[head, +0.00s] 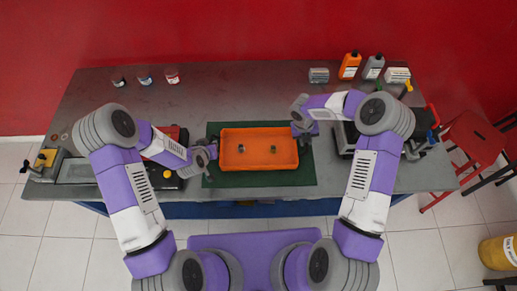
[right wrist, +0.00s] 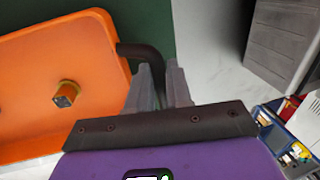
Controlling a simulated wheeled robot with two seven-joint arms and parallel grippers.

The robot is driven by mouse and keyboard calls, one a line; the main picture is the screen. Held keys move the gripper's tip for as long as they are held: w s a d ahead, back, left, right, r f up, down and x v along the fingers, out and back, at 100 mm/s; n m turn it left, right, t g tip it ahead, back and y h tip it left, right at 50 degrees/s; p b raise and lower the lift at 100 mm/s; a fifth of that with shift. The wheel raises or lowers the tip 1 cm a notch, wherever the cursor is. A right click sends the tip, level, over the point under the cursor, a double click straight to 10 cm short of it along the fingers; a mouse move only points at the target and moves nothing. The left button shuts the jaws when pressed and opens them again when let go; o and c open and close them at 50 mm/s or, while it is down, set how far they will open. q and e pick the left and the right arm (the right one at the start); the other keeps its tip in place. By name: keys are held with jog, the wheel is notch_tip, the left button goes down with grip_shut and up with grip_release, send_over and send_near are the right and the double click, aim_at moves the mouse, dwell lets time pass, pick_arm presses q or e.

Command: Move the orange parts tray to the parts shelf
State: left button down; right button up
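The orange parts tray (head: 259,162) is over the dark green mat (head: 262,180) in the middle of the bench, with two small metal parts inside. In the right wrist view the tray (right wrist: 95,95) fills the left side and holds a yellow-orange fitting with a dark end. My right gripper (head: 303,130) is at the tray's right end. Its fingers (right wrist: 160,80) are close together with the dark curved handle (right wrist: 146,58) between them. My left gripper (head: 212,152) is at the tray's left end; its fingers are too small to read. I cannot tell which thing is the parts shelf.
The orange bottle (head: 350,65) and grey bottle (head: 373,67) stand at the back right. Small jars (head: 145,78) stand at the back left. A vise (head: 43,162) is at the left end. A red stool (head: 472,142) is right of the bench. The back middle is clear.

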pick_arm(q)
jog(key=shift+r, duration=0.2)
pick_arm(e)
jog(key=shift+r, duration=0.2)
grip_shut()
